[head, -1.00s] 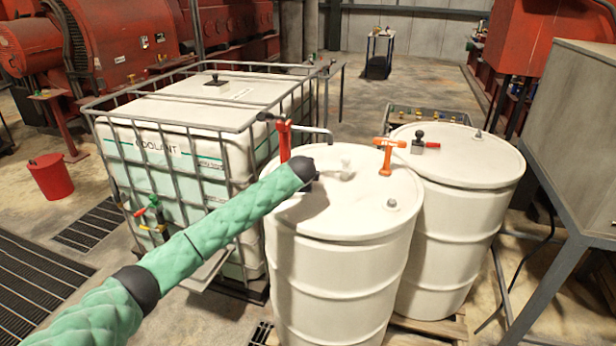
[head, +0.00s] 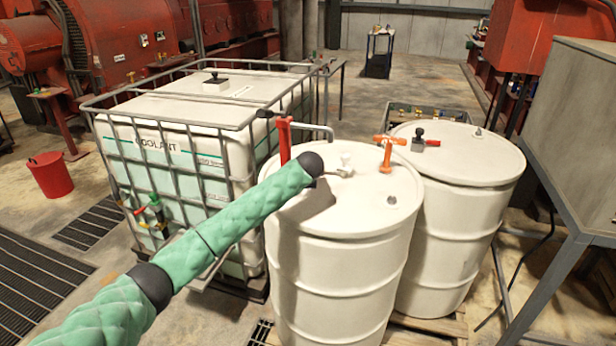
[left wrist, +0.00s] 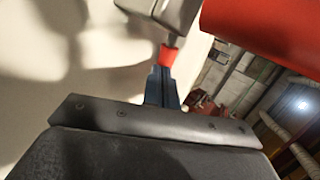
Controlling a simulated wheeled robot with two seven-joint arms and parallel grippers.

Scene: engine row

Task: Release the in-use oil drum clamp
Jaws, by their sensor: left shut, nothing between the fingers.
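Two white drums stand side by side; the front drum (head: 340,265) has a red hand pump (head: 284,140). An orange T-shaped handle (head: 388,141) stands upright on the front drum's lid, beside a pale fitting (head: 345,168). The rear drum (head: 455,220) carries a black clamp with a red lever (head: 420,140). My left arm reaches over the front lid; its gripper is mostly hidden behind the black cuff in the head view. In the left wrist view my left gripper (left wrist: 166,62) is shut and empty, close to a grey part and a large red part. My right gripper is out of view.
A caged coolant tank (head: 190,160) stands left of the drums. A grey cabinet (head: 580,130) on legs is at the right. A red bucket (head: 51,176) stands on the floor at far left.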

